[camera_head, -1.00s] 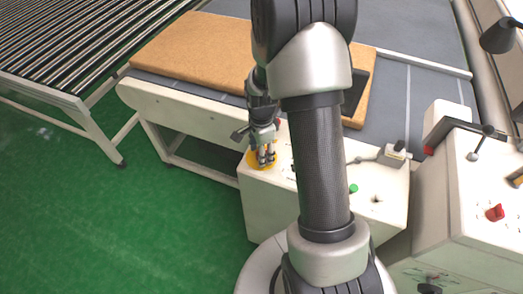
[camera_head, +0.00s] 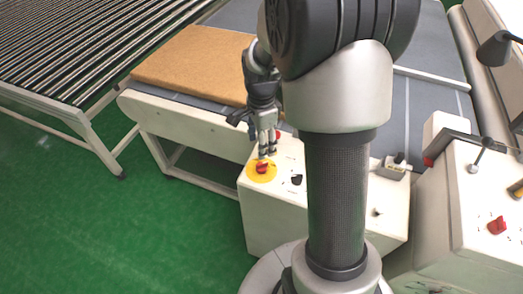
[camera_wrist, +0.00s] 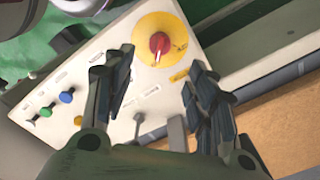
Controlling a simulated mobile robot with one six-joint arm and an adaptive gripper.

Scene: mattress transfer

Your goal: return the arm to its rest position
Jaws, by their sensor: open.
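My gripper (camera_head: 267,145) points down above the control box (camera_head: 265,215), just behind the red knob on its yellow disc (camera_head: 251,174) in the head view. In the wrist view my gripper (camera_wrist: 158,72) has its two fingers spread, with nothing between them. The red knob (camera_wrist: 159,43) shows beyond the fingertips, apart from them. My upper arm fills the middle of the head view and hides part of the box and the conveyor.
The brown mattress (camera_head: 190,66) lies on the grey conveyor (camera_head: 425,105) behind the box. A roller table (camera_head: 90,40) stands at the far left. A white machine (camera_head: 460,215) with red knobs stands at the right. Green floor (camera_head: 70,220) is open at the left.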

